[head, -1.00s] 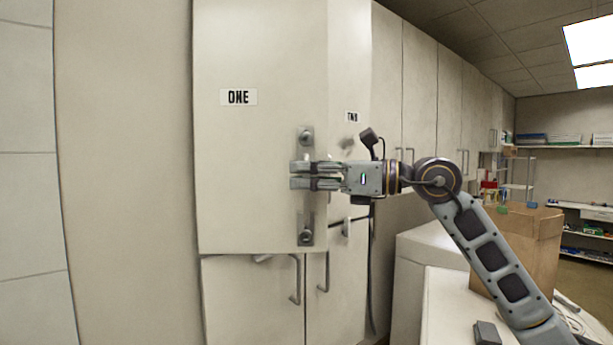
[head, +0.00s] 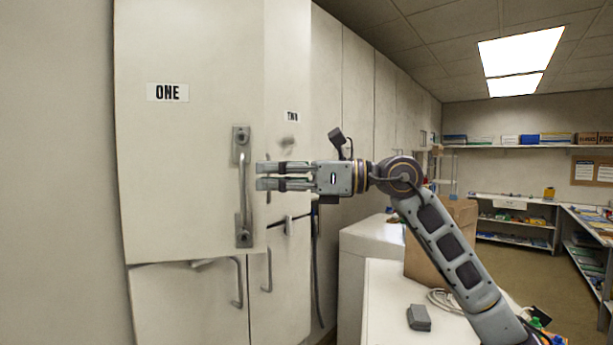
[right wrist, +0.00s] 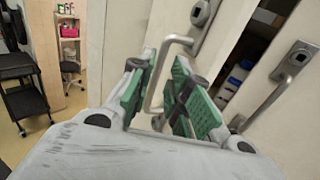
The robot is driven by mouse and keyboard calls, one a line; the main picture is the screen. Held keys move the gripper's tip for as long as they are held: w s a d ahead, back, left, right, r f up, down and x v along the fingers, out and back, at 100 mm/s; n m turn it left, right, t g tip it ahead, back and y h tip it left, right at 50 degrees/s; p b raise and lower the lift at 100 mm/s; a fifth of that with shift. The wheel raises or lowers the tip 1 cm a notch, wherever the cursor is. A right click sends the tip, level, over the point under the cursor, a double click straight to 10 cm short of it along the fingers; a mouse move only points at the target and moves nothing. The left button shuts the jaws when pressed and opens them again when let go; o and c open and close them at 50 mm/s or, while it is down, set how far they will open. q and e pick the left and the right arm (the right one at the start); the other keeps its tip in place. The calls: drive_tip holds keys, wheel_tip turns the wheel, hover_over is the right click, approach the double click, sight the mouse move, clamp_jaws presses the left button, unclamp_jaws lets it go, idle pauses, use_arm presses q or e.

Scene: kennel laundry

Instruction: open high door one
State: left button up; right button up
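High door one (head: 185,180) is a tall cream door with a "ONE" label (head: 167,92) at the left of the head view. Its upright metal handle (head: 242,190) is near its right edge. The door stands ajar: the right wrist view shows a dark gap (right wrist: 238,72) beside it. My right gripper (head: 258,176) is open, with its fingertips just right of the handle in the head view. In the right wrist view the handle (right wrist: 157,80) shows between and beyond the green finger pads, with no clear contact. My left gripper is out of view.
Door two (head: 288,160) stands right of door one, and its handle shows in the right wrist view (right wrist: 284,96). Lower cabinet doors (head: 190,305) sit below. A white counter (head: 385,300) with a cardboard box (head: 425,258) is under my right arm. Open floor lies at the far right.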

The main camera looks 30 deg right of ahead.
drive_tip(key=v, duration=0.6)
idle(0.4)
drive_tip(key=shift+s, duration=0.1)
drive_tip(key=shift+c, duration=0.3)
